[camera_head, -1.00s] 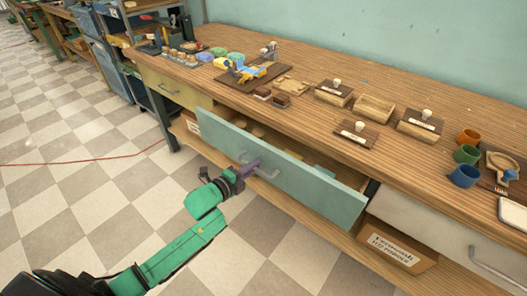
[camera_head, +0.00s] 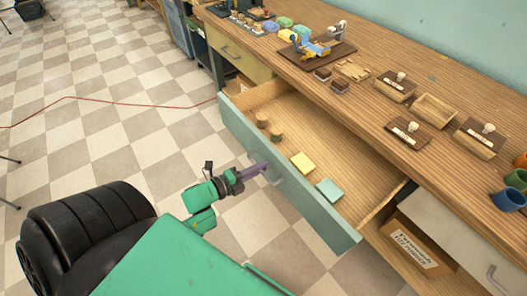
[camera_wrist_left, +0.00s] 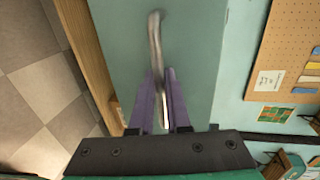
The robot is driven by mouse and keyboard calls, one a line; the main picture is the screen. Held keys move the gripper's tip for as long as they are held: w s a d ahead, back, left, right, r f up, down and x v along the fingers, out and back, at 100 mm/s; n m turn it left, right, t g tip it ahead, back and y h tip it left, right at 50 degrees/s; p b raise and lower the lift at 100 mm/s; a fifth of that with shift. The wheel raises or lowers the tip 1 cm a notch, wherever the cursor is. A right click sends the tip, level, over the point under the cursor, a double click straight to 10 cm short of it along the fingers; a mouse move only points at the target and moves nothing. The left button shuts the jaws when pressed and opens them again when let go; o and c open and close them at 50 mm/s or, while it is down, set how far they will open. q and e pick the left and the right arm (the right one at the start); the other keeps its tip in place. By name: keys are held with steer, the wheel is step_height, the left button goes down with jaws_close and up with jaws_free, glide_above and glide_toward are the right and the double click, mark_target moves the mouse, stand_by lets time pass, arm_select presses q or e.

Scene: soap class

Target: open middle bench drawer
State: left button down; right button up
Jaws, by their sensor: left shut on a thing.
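The middle bench drawer (camera_head: 330,226) has a pale green front and is pulled well out from under the wooden bench top. My left gripper (camera_head: 262,167) is shut on its metal handle (camera_head: 275,176), and my arm reaches it from the left. In the left wrist view the handle (camera_wrist_left: 155,45) runs between the two purple fingers (camera_wrist_left: 164,95) against the green front. Inside the drawer lie a yellow block (camera_head: 303,162), a pale blue block (camera_head: 329,191) and small brown round pieces (camera_head: 276,134). My right gripper does not show.
A yellow drawer (camera_head: 238,53) to the left and a white drawer (camera_head: 455,245) to the right are shut. A cardboard box (camera_head: 411,243) stands on the shelf below. The bench top (camera_head: 350,45) holds wooden moulds, stamps and cups. A red cable (camera_head: 110,102) crosses the checkered floor.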

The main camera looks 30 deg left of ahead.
arm_select(q)
steer(key=c, duration=0.9)
jaws_free()
steer(key=v, duration=1.4)
steer(key=shift+s+a, duration=0.15)
steer(key=shift+s, duration=0.15)
